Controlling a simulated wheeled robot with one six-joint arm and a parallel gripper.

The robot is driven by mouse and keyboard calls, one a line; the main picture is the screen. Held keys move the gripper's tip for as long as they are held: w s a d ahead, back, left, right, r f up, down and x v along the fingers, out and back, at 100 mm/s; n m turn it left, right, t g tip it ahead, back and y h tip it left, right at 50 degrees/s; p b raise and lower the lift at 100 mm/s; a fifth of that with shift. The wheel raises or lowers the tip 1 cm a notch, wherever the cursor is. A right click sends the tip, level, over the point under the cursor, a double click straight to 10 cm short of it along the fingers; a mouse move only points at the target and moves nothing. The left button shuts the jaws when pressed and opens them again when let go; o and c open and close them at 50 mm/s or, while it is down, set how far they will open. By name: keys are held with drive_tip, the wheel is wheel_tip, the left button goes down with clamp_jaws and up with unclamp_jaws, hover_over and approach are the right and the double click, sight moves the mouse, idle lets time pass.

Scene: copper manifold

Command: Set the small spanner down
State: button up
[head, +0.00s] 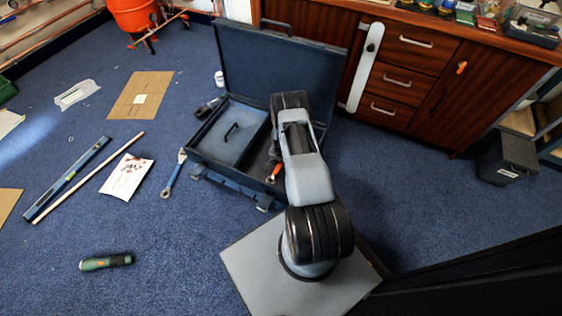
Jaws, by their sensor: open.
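A blue-handled spanner (173,175) lies on the blue carpet just left of the open tool case (225,182). An orange-handled tool (273,173) lies in the right part of the case, partly covered by my arm. I cannot tell for sure which of these is the small spanner. My arm reaches from its base over the right part of the case. Its links hide my gripper, so its jaws do not show. What lies directly under the arm is hidden.
The case lid stands up behind it. A wooden drawer cabinet (435,85) stands at the right back.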

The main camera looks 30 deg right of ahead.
drive_tip(key=a+r+n+t+p, duration=0.1)
drive_tip(key=a+r+n+p, duration=0.2)
drive_tip(key=r, duration=1.6)
drive_tip(key=a+r+n+p, duration=0.2)
drive_tip(key=a+r, duration=0.4)
drive_tip(key=r, duration=1.2)
drive_tip(key=s+a+r+n+t, duration=0.1)
drive_tip(key=s+a+r+n, duration=0.2)
drive_tip(key=s+a+r, duration=0.2)
drive_tip(key=s+a+r+n, duration=0.4)
drive_tip(key=s+a+r, duration=0.2)
drive_tip(key=s+r, duration=0.4)
drive_tip(key=shift+s+r+t, duration=0.4)
drive_tip(key=shift+s, duration=0.85)
drive_tip(key=shift+d+r, duration=0.1)
